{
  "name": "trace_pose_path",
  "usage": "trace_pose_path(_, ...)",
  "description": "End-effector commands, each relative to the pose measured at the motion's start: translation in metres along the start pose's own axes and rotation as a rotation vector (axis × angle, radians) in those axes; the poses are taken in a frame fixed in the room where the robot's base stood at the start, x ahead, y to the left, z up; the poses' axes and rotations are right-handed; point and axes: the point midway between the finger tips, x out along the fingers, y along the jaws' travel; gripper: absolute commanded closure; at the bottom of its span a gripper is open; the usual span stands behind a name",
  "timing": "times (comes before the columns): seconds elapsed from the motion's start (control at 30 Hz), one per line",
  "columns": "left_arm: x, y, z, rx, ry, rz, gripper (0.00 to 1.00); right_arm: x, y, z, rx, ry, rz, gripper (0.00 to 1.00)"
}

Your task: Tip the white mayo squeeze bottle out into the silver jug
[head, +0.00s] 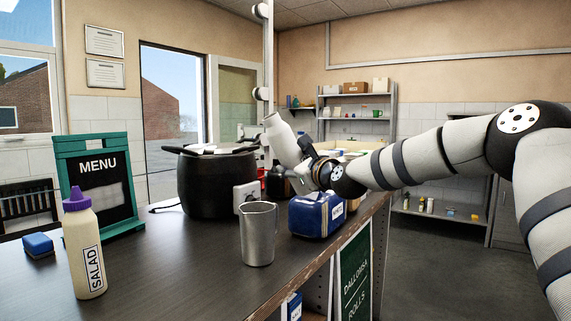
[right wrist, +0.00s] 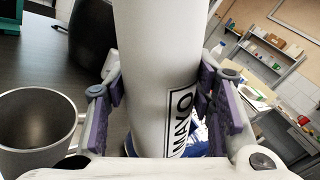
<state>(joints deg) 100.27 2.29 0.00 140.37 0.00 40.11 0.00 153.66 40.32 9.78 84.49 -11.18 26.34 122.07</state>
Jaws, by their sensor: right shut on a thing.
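My right gripper (head: 318,170) is shut on the white mayo squeeze bottle (head: 281,140), which is raised above the counter. The bottle leans, its upper end towards the left in the head view. In the right wrist view the bottle (right wrist: 158,70) stands between the purple finger pads, with its MAYO label showing. I cannot make out its nozzle. The silver jug (head: 258,235) stands upright on the counter, below and left of the gripper. In the right wrist view the jug (right wrist: 38,120) is left of the bottle, its open mouth showing dark inside. My left gripper is out of view.
A cream SALAD bottle with a purple cap (head: 83,245), a blue block (head: 38,245) and a green-framed menu board (head: 101,185) stand at left. A black pot (head: 212,185) is behind the jug. A blue box (head: 318,216) is close right of it, near the counter edge.

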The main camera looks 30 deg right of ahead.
Motion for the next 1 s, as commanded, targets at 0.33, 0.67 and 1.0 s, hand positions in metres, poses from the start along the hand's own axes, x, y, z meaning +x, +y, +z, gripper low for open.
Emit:
trace_pose_path(0.33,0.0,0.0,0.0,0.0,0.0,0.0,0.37,0.0,-0.022,-0.022,-0.333,0.001,0.0,0.85)
trace_pose_path(0.67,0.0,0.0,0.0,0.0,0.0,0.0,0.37,0.0,-0.027,-0.051,-0.721,0.002,0.001,0.85)
trace_pose_path(1.0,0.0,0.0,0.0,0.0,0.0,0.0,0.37,0.0,-0.019,-0.069,-0.982,0.0,0.001,0.85)
